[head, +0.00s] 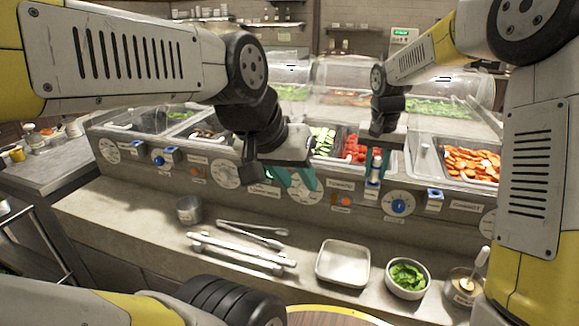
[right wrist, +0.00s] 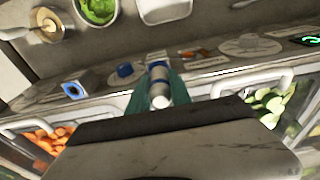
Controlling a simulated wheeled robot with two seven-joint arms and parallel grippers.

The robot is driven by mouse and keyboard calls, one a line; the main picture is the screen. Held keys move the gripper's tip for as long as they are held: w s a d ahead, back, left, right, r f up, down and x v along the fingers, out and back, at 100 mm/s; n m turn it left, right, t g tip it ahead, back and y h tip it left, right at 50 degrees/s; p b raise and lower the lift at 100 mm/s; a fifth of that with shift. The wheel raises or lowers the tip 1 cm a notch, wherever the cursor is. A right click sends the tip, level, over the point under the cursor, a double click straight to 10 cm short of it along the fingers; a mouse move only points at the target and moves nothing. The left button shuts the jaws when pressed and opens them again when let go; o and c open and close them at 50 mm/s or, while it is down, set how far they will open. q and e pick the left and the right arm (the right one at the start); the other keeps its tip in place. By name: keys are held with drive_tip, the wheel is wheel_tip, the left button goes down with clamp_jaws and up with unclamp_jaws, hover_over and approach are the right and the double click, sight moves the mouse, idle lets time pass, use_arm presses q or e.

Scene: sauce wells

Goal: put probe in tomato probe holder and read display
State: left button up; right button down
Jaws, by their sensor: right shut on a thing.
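The white probe (head: 376,162) with a blue band is held upright between the teal fingers of my right gripper (head: 374,166), which is shut on it. The probe also shows in the right wrist view (right wrist: 158,88). Its lower end lines up with the tomato probe holder (head: 372,184) on the counter's front panel, below the red tomatoes (head: 355,150); how far it sits inside cannot be told. My left gripper (head: 291,179) seems open and empty, in front of the panel left of the tomatoes.
Another blue-topped holder (head: 434,194) and a blue dial (head: 398,203) are right of the probe. On the ledge below lie tongs (head: 240,250), a metal tray (head: 343,263), a bowl of greens (head: 407,276) and a sauce cup (head: 463,287). Clear lids hang above the wells.

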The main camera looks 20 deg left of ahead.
drive_tip(key=shift+r, duration=0.1)
idle(0.8)
drive_tip(key=shift+r, duration=3.7)
